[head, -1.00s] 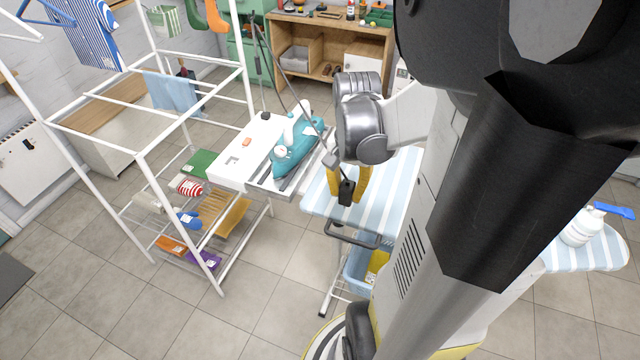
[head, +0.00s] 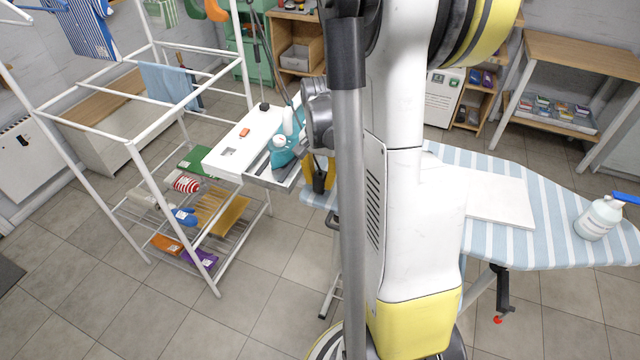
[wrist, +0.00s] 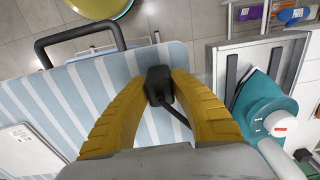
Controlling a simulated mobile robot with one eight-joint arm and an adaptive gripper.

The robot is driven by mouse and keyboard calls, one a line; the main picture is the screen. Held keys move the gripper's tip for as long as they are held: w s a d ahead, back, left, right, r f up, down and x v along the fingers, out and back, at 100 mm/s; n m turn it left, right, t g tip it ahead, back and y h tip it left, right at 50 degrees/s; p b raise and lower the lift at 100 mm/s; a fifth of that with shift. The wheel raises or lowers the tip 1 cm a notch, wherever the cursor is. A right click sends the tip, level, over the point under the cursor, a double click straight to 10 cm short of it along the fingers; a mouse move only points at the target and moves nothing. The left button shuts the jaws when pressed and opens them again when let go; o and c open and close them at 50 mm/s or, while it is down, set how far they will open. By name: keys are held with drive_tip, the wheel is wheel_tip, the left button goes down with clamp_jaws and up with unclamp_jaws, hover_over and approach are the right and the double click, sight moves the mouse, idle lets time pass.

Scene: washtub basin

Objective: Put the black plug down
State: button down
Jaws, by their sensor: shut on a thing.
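The black plug (wrist: 157,84) is held between the two yellow fingers of my gripper (wrist: 158,88) in the wrist view, with its cord running back toward the palm. The fingers are shut on it. Below it lies the blue-and-white striped ironing board (wrist: 100,90); whether the plug touches the board I cannot tell. In the head view the plug (head: 319,180) shows beside my column, near the board's left end, and my gripper (head: 319,172) is partly hidden behind my arm.
A teal iron (head: 284,150) rests on the metal tray at the board's left end, beside a white control unit (head: 240,142). A white drying rack (head: 135,150) stands at left. A spray bottle (head: 598,218) and a white pad (head: 500,200) are on the board's right part.

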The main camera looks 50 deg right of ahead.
drive_tip(key=shift+f, duration=0.25)
drive_tip(key=c, duration=1.2)
unclamp_jaws()
drive_tip(key=shift+r, duration=0.15)
